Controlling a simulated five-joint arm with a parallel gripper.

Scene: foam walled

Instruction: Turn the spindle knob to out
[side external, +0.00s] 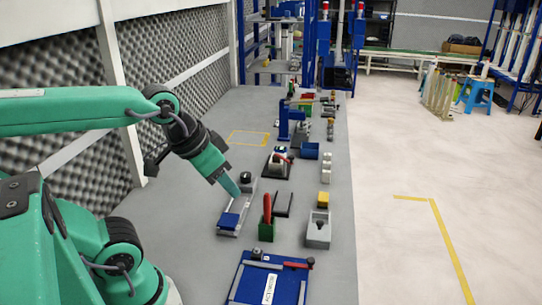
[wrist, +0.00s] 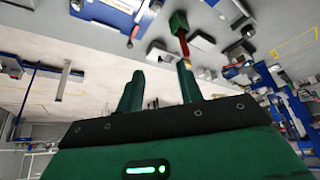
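A long grey fixture (side external: 228,230) with a blue block (side external: 230,219) lies on the bench in the side view. A dark round knob (side external: 246,177) stands at its far end; I cannot tell for certain that it is the spindle knob. My gripper (side external: 234,190) points down over this fixture, close to the dark knob; contact cannot be told. In the wrist view my gripper (wrist: 158,72) shows two green fingers apart with nothing held between them. The knob's setting is too small to read.
A green holder (side external: 266,230) with a red-handled tool (side external: 267,207) stands right of the fixture. A grey box with a dark knob (side external: 318,228) is farther right. A blue board (side external: 245,281) lies in front. Several fixtures line the bench behind. Foam walls the left side.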

